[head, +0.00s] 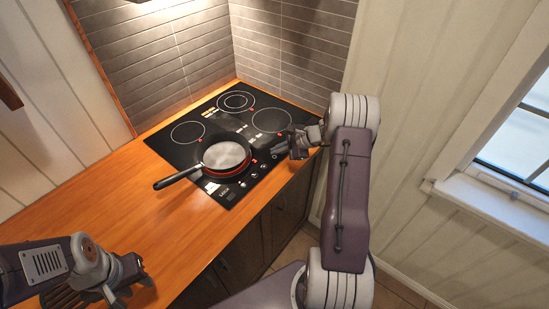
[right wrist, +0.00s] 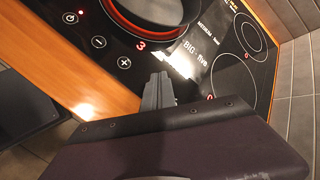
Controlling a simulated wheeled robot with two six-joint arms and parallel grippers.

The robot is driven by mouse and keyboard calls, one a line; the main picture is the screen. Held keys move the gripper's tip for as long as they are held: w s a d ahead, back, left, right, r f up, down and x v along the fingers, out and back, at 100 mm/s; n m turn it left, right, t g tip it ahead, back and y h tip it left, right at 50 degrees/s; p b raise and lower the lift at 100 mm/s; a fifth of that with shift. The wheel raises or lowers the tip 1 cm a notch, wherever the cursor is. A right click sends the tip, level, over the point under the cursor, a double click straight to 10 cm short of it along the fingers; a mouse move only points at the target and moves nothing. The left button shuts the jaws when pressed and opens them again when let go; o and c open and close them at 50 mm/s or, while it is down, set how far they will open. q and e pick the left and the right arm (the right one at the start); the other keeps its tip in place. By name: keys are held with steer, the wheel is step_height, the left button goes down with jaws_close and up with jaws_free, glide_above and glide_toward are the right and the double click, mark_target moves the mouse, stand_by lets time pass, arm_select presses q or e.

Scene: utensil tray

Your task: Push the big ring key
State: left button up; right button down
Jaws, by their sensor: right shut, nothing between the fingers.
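The black hob (head: 205,145) is set in the wooden counter and has touch keys along its front edge. My right gripper (head: 283,148) is shut and empty, low over the hob's right front area. In its wrist view, the fingertips (right wrist: 159,78) are just short of the patch; I cannot tell if they touch the glass. My left gripper (head: 130,287) is apart from the hob, over the counter's near end, and looks open.
A pan (head: 226,155) stands on the red-glowing front ring, its handle (head: 176,179) pointing left. Plus (right wrist: 124,62) and minus (right wrist: 98,42) keys and a red "3" (right wrist: 140,44) lie left of my right fingertips. The counter (head: 130,205) left of the hob is clear. Tiled walls stand behind.

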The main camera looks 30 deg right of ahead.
arm_select(q)
steer(key=shift+f, duration=0.25)
arm_select(e)
steer(key=shift+f, duration=0.25)
arm_select(q)
steer(key=shift+f+b, duration=0.35)
steer(key=shift+b, duration=0.1)
arm_select(e)
steer(key=shift+f, duration=0.3)
arm_select(q)
steer(key=shift+s+f, duration=0.1)
steer(key=shift+f, duration=0.15)
arm_select(e)
steer(key=shift+s+a+f, duration=0.15)
steer(key=shift+s+f, duration=0.1)
steer(key=shift+f, duration=0.05)
arm_select(q)
steer(key=shift+r, duration=0.1)
steer(key=shift+w+r+p, duration=0.2)
steer(key=shift+r+p, duration=0.1)
steer(key=shift+r, duration=0.1)
arm_select(e)
steer(key=shift+w+r, duration=0.25)
steer(key=shift+r, duration=0.4)
arm_select(q)
steer(key=shift+s, duration=0.1)
arm_select(e)
steer(key=shift+r, duration=0.2)
